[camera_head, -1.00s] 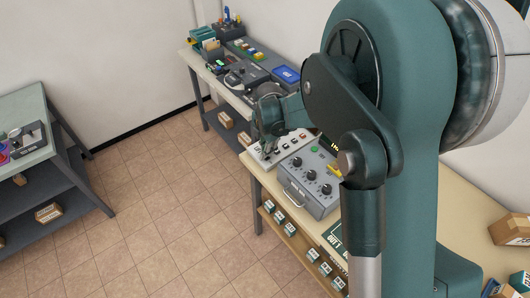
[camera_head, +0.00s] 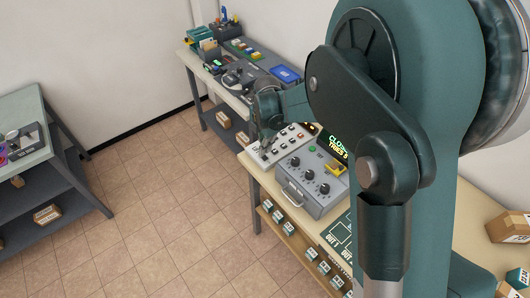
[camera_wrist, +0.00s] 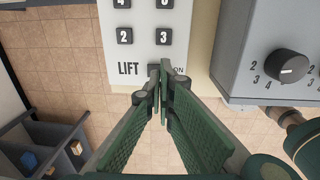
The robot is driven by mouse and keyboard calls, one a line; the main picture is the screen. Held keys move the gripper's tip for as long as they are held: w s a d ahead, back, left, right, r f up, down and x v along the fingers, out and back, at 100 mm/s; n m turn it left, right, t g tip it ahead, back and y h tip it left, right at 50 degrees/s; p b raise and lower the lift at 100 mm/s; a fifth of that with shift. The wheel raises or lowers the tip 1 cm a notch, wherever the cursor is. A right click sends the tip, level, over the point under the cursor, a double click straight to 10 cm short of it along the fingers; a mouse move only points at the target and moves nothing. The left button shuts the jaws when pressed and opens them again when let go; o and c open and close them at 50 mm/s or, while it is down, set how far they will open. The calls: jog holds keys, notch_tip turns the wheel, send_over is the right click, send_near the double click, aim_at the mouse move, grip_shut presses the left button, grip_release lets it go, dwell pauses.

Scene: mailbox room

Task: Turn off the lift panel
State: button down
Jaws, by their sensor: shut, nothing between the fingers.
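The lift panel (camera_wrist: 145,50) is a pale plate with dark square buttons numbered 2 and 3, part of a higher row, and the word LIFT near its lower edge. In the head view the panel (camera_head: 288,143) lies on the bench beside a grey box with knobs. My gripper (camera_wrist: 160,88) is shut and empty. Its fingertips are over the panel's lower edge, between LIFT and a partly covered ON label. A dark switch part (camera_wrist: 154,68) shows just beyond the tips; its position is hard to tell. I cannot tell whether the tips touch it. In the head view my gripper (camera_head: 264,143) is small.
The grey knob box (camera_head: 312,180) stands right of the panel; its numbered knob (camera_wrist: 287,66) shows close by in the wrist view. A grey console (camera_head: 240,75) lies on the bench behind. Open tiled floor (camera_head: 160,210) is in front.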

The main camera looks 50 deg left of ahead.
aim_at(266, 159)
notch_tip(266, 159, up, 11)
jog(key=a, duration=0.1)
jog(key=shift+a, duration=0.3)
jog(key=shift+r, duration=0.1)
jog(key=d, duration=0.1)
jog(key=p, duration=0.1)
jog(key=d, duration=0.1)
jog(key=shift+d+r+y, duration=0.25)
jog(key=shift+d+y, duration=0.1)
jog(key=shift+y, duration=0.05)
jog(key=shift+f, duration=0.1)
dwell(0.4)
jog(key=shift+a+f, duration=0.3)
jog(key=shift+f, duration=2)
jog(key=shift+a+f, duration=0.25)
jog(key=shift+f, duration=2)
jog(key=shift+a+f, duration=0.3)
jog(key=shift+f, duration=2)
jog(key=shift+f, duration=0.1)
